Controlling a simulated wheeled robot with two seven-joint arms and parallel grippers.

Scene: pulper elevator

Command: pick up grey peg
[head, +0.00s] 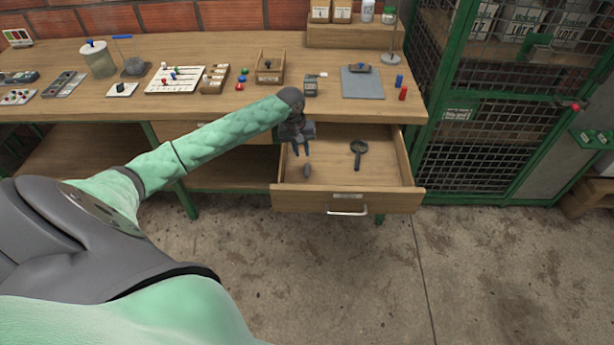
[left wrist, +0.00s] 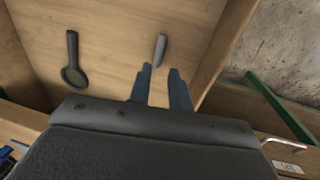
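The grey peg (head: 307,170) lies on the floor of the open drawer (head: 290,203), near its left side. It also shows in the left wrist view (left wrist: 160,48), just beyond my fingertips. My left gripper (head: 301,150) reaches down over the left part of the drawer. Its two fingers (left wrist: 160,80) are apart with nothing between them, and the peg lies apart from them. My right gripper is in neither view.
A magnifying glass (head: 359,150) lies in the drawer, right of the peg. The drawer walls stand around them. The workbench (head: 225,105) above holds a wooden box (head: 270,72), a clipboard (head: 362,84) and other small items. A green mesh cage (head: 470,150) stands at the right.

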